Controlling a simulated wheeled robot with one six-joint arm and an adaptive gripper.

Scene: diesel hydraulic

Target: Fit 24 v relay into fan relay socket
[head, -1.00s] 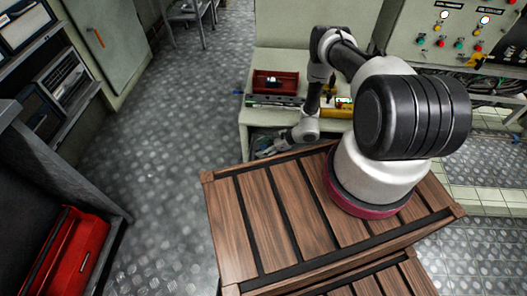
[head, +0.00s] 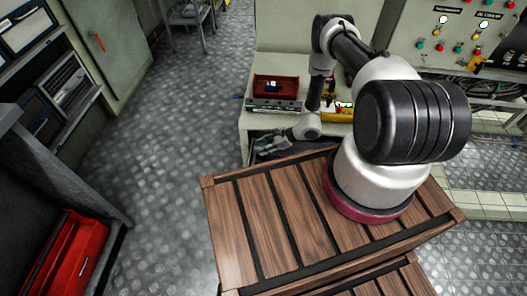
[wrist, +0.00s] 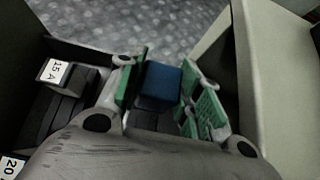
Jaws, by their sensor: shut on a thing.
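A blue block (wrist: 159,86), which looks like the relay, sits between the green finger pads of my gripper (wrist: 160,92) in the wrist view. My gripper is shut on it. In the head view my gripper (head: 268,144) is low at the front of the pale bench, in the dark opening below its top; the blue block cannot be made out there. I cannot pick out the fan relay socket in either view. The underside of the block is hidden by the gripper.
Black modules labelled "15 A" (wrist: 56,72) and "20" (wrist: 12,167) lie left of my gripper, and a pale panel (wrist: 275,75) stands close on its right. A red tray (head: 276,87) is on the bench. A control panel (head: 445,45) stands at the right.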

